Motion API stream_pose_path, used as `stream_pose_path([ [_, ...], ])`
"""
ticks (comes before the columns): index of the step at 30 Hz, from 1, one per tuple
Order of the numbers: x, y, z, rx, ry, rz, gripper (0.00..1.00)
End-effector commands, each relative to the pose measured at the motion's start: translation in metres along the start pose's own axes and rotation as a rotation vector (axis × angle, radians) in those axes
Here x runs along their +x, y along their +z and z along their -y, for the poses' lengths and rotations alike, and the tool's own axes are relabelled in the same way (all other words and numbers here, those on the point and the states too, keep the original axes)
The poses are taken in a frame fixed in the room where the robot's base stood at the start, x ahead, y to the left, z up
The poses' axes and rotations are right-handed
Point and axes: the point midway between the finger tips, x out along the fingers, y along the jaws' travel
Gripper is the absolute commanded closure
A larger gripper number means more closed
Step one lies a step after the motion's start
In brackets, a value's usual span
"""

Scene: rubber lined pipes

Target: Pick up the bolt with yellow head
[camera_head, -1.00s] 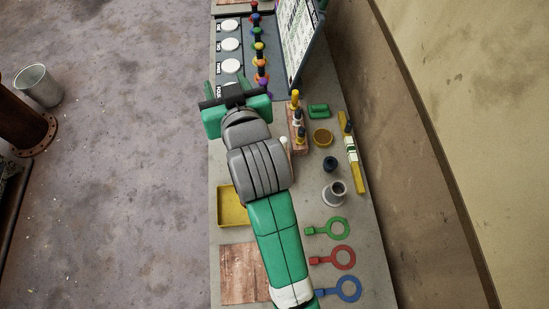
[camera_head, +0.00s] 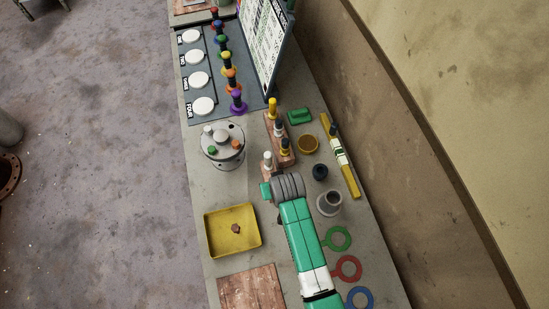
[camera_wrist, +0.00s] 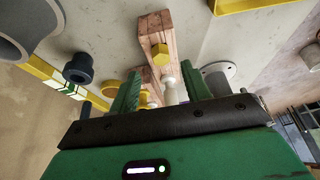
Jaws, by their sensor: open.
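In the head view, a bolt with a yellow head (camera_head: 272,106) stands upright at the far end of a small wooden block (camera_head: 284,159). My gripper (camera_head: 268,190) is just on the near side of these, largely hidden by my wrist. In the wrist view, my green fingers (camera_wrist: 164,88) are apart, with a white piece (camera_wrist: 171,92) showing beyond the gap. A yellow hexagonal head (camera_wrist: 160,54) shows on a wooden block (camera_wrist: 155,25); I cannot tell whether it is the same bolt.
A yellow tray (camera_head: 213,239) holding a small brown piece lies left of my arm. A round grey fixture (camera_head: 222,158) stands behind it. A dark cup (camera_head: 320,171), a grey flanged pipe (camera_head: 329,202) and a yellow level (camera_head: 349,174) lie to the right. The far rack holds coloured knobs.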

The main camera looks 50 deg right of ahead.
Motion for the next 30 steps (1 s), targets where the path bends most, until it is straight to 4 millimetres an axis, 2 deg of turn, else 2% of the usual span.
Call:
stream_pose_path([
  [6,0.038,0.000,0.002,0.000,0.000,0.001,0.53],
  [14,0.044,0.000,0.002,-0.001,0.000,-0.001,0.53],
  [15,0.044,0.000,0.002,-0.001,0.000,-0.001,0.54],
  [22,0.043,0.000,0.002,0.000,0.000,-0.001,1.00],
  [30,0.041,-0.002,0.002,0.000,0.000,-0.002,1.00],
])
